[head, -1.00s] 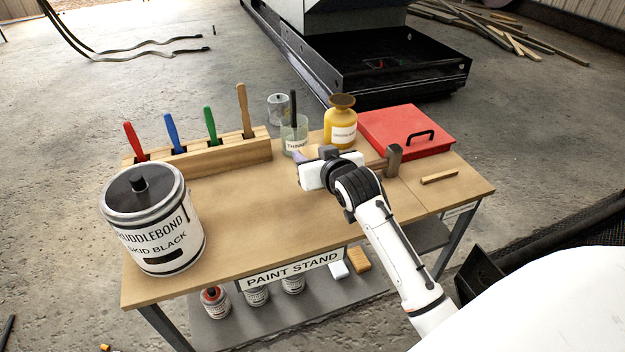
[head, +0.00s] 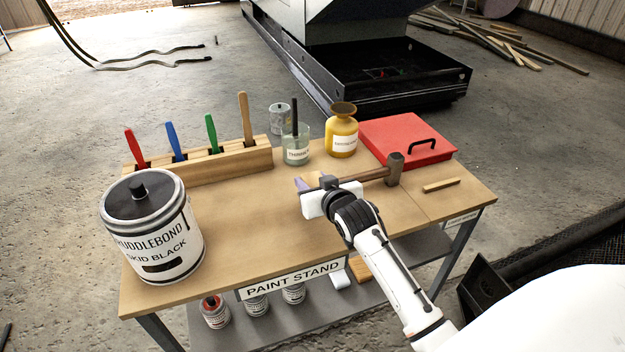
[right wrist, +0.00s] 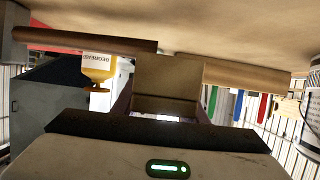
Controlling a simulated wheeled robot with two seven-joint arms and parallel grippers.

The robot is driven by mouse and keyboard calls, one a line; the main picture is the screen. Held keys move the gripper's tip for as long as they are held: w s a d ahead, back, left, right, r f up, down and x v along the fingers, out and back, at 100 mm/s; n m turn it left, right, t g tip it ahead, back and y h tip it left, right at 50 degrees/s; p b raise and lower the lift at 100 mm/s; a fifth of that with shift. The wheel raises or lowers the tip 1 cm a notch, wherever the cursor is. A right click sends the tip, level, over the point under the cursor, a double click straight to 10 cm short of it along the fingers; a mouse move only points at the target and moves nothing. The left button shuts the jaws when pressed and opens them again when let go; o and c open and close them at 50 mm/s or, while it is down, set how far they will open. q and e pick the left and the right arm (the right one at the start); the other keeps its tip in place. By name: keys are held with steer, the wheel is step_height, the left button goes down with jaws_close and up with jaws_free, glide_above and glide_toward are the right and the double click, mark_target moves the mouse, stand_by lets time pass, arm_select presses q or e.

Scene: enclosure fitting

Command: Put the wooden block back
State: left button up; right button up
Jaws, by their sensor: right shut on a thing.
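My right gripper (head: 313,186) is shut on a wooden block over the middle of the paint stand's top (head: 240,215). The right wrist view shows the tan block (right wrist: 168,85) between the fingers; in the head view only a small part of it shows by the fingertips. Whether it touches the tabletop I cannot tell. A hammer (head: 396,170) lies just beyond and right of the gripper, its handle running left behind it. The handle also shows in the right wrist view (right wrist: 85,40). My left gripper is out of view.
A wooden rack (head: 215,168) with several coloured handles stands at the back left, a large paint can (head: 152,228) at front left. A glass jar (head: 296,148), yellow bottle (head: 341,132) and red case (head: 405,136) line the back. A thin stick (head: 441,185) lies right. The front middle is clear.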

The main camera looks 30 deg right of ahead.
steer(key=shift+f, duration=0.15)
steer(key=o, duration=1.1)
steer(key=shift+r, duration=0.85)
steer(key=p+v, duration=0.1)
steer(key=v, duration=1.1)
steer(key=s+a+f+n+g+y, duration=0.2)
steer(key=s+a+f, duration=0.6)
steer(key=s+f, duration=0.2)
steer(key=s+a+f+n+g+y, duration=0.2)
steer(key=s+a+f, duration=0.6)
steer(key=f, duration=0.7)
steer(key=shift+s+a+n+g+y, duration=0.35)
steer(key=shift+s+y, duration=0.35)
steer(key=shift+s, duration=0.55)
